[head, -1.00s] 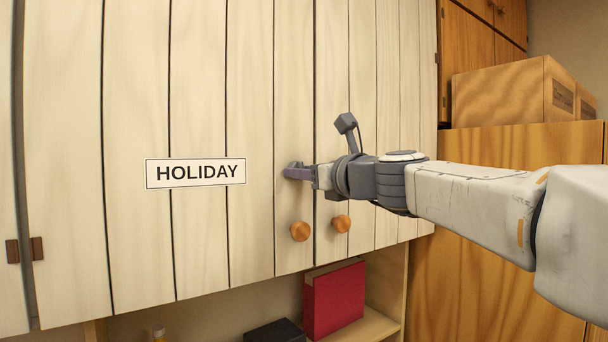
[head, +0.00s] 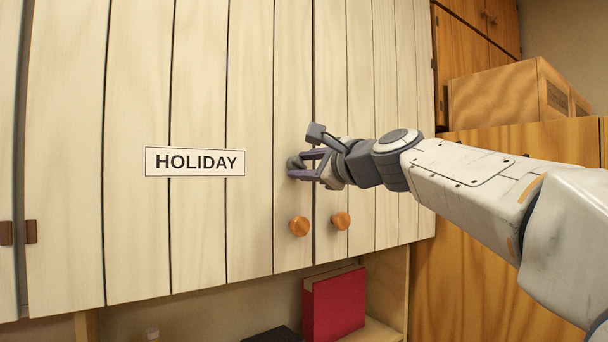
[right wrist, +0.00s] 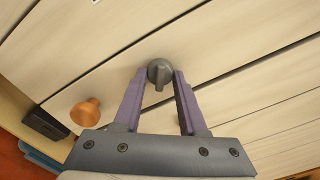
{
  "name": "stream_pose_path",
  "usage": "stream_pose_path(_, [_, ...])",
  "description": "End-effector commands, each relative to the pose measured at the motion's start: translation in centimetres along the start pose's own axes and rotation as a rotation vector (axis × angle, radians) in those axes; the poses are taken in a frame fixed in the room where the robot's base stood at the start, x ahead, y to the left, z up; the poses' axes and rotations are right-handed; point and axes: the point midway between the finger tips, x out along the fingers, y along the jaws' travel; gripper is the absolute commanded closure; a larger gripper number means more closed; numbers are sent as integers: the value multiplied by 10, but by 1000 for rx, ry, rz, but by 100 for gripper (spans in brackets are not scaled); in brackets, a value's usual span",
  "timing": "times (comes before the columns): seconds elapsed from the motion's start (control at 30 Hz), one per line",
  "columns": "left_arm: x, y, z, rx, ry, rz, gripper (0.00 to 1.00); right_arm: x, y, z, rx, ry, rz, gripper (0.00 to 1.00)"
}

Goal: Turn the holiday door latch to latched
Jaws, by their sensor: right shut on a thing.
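The holiday door is the pale plank cabinet door with the HOLIDAY label (head: 194,161) in the head view. Its latch (head: 294,162) is a small dark grey knob near the door's right edge, above the orange pulls. The right wrist view shows the latch (right wrist: 160,72) as a round disc with a raised bar pointing toward my gripper's palm. My right gripper (head: 303,164) is at the latch, with one purple finger on each side and the tips shut on it. The fingers partly hide the latch in the head view. My left gripper is not in view.
Two round orange pulls (head: 299,226) (head: 341,221) sit below the latch, on either side of the door seam. An open shelf below holds a red book (head: 334,303) and a dark object (head: 273,335). A wooden box (head: 508,92) stands on the cabinet at right.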

Motion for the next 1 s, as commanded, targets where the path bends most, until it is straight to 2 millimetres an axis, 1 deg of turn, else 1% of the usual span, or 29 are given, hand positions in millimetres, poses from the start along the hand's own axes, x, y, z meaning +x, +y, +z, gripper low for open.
stream_pose_path(0.03, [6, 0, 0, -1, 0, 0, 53, 0, 2, -2, -47, 0, -1, 100])
stream_pose_path(0.1, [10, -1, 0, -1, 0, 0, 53, 0, 2, -2, -113, 0, 0, 100])
stream_pose_path(0.5, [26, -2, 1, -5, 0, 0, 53, 0, 0, -1, -438, 0, 0, 100])
stream_pose_path(0.73, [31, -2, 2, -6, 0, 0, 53, 0, 0, 0, -550, 0, 2, 100])
stream_pose_path(1.0, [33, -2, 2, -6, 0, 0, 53, 0, -1, 0, -605, 0, 2, 100])
